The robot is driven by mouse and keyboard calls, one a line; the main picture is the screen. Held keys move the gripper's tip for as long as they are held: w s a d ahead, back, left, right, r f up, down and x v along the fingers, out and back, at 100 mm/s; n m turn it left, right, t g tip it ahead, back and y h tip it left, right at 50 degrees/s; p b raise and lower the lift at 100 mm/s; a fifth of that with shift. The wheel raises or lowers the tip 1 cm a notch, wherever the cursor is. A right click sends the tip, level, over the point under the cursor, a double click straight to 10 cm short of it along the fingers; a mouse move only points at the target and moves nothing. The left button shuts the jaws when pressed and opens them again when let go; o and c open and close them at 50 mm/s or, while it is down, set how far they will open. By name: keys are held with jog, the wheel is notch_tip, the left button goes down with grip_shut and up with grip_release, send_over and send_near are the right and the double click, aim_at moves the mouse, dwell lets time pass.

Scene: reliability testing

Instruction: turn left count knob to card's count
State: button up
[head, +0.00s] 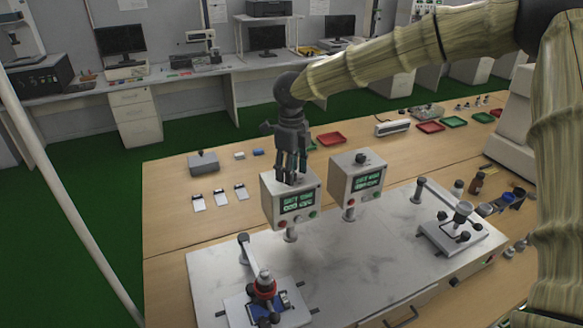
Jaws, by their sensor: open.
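The left control box (267,207) is a pale box with a green-lit display (297,203) and small red and green buttons on its front. My gripper (291,180) points straight down at the top of this box, with its fingers open. The left knob cannot be made out and may be hidden by the fingers. I cannot tell whether the fingers touch it. The right control box (342,186) has a similar display and a dark knob (361,158) on top. The display text is too small to read surely. No card with a readable count shows.
Three small white pieces with dark tops (220,197) and a grey box (203,163) lie on the wooden table (165,225) at left. Clamp fixtures (264,285) and (458,225) stand on the metal plate (345,262). Red and green trays (330,139) lie behind.

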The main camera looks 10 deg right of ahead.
jog(key=shift+w+f, duration=0.45)
jog(key=shift+s+r, duration=0.15)
jog(key=shift+s, duration=0.05)
jog(key=c, duration=1)
jog(key=shift+c, duration=0.2)
